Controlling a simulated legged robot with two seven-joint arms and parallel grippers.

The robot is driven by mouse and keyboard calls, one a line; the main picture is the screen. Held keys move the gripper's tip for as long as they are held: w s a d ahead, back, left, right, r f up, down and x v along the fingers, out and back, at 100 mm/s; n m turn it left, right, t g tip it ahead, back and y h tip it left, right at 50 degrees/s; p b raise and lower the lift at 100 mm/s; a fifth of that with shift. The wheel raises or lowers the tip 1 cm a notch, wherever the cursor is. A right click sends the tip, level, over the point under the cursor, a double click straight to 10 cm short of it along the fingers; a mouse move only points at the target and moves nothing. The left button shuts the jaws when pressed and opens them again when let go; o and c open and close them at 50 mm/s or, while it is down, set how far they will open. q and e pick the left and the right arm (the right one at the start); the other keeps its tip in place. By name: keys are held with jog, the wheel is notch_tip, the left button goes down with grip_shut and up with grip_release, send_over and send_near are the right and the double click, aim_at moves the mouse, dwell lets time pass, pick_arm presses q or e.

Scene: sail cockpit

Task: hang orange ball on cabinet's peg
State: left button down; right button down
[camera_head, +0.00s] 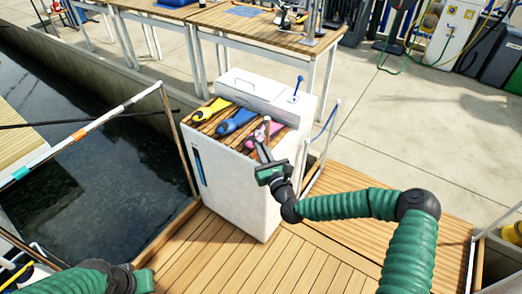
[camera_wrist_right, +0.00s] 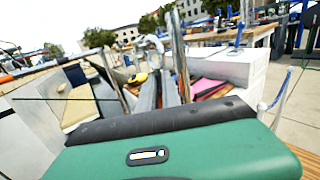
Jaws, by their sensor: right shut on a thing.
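The white cabinet (camera_head: 235,195) stands on the wooden deck with a slatted top. A blue-tipped peg (camera_head: 298,86) stands up from the white box at its back. I cannot make out an orange ball in either view. My right gripper (camera_head: 259,146) is over the cabinet's front right top edge, beside a pink item (camera_head: 275,128). Its grey fingers (camera_wrist_right: 158,92) are close together in the wrist view, and what they hold is too unclear to name. The pink item also shows right of the fingers (camera_wrist_right: 207,86). My left arm shows at the bottom left; its gripper is out of view.
Yellow (camera_head: 211,109) and blue (camera_head: 237,121) items lie on the cabinet top. A rail (camera_head: 95,130) and dark water (camera_head: 90,170) lie left. A blue-and-white rail (camera_head: 325,128) stands close to the cabinet's right. Wooden tables (camera_head: 230,18) stand behind. Deck at right is clear.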

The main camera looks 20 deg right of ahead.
dwell(0.3)
jog(key=c, duration=1.5)
grip_release()
jog(key=shift+f, duration=0.1)
jog(key=shift+o, duration=0.2)
